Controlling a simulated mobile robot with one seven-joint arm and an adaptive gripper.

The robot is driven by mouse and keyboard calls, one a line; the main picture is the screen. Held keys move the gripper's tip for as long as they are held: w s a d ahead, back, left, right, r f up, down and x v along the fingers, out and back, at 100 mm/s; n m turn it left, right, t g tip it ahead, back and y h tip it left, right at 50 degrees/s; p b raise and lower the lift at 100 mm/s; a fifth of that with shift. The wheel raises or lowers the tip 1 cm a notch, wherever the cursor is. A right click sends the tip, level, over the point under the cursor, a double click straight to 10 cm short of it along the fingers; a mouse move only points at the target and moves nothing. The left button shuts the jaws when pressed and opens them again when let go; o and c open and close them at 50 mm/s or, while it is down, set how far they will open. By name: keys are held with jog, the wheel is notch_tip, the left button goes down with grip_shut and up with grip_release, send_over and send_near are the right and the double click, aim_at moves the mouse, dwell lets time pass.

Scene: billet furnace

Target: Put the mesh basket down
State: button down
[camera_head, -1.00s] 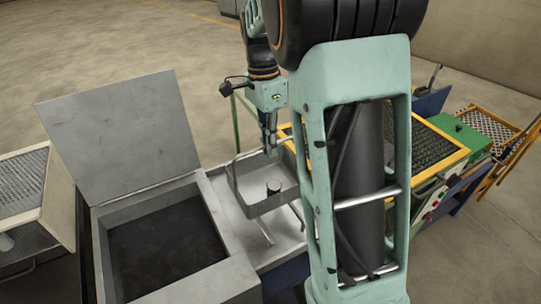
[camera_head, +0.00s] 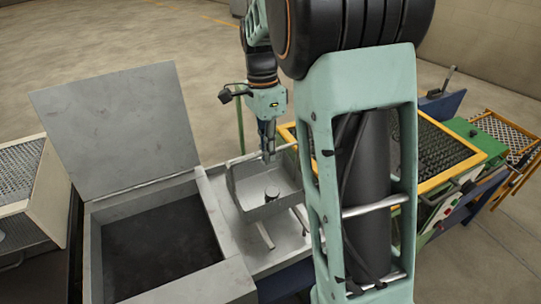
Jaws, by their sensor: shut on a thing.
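The mesh basket (camera_head: 266,204) is a grey open-topped tray with a small dark cylinder (camera_head: 272,191) inside it. It is over the grey metal worktop (camera_head: 237,226) to the right of the open furnace box. My gripper (camera_head: 267,156) points down at the basket's far side and is shut on the basket there, at its upper rim or handle. The exact grip is too small to see. I cannot tell whether the basket's underside touches the worktop. My arm hides part of the area to the right.
The furnace box (camera_head: 233,256) stands open at the left, its grey lid (camera_head: 117,128) raised. A yellow-framed mesh bed (camera_head: 457,181) and green housing (camera_head: 495,133) are at the right. Thin metal bars (camera_head: 265,235) lie on the worktop in front of the basket.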

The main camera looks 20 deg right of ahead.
jog(key=c, duration=2.1)
grip_release()
jog(key=shift+s+f, duration=0.15)
jog(key=shift+f, duration=0.05)
jog(key=shift+r, duration=0.15)
jog(key=r, duration=0.4)
jog(key=w+r, duration=0.1)
jog(key=r, duration=0.3)
jog(key=r+p, duration=0.1)
jog(key=r, duration=0.2)
jog(key=shift+w+a+r, duration=0.2)
jog(key=shift+w+r, duration=0.15)
jog(key=shift+r, duration=0.05)
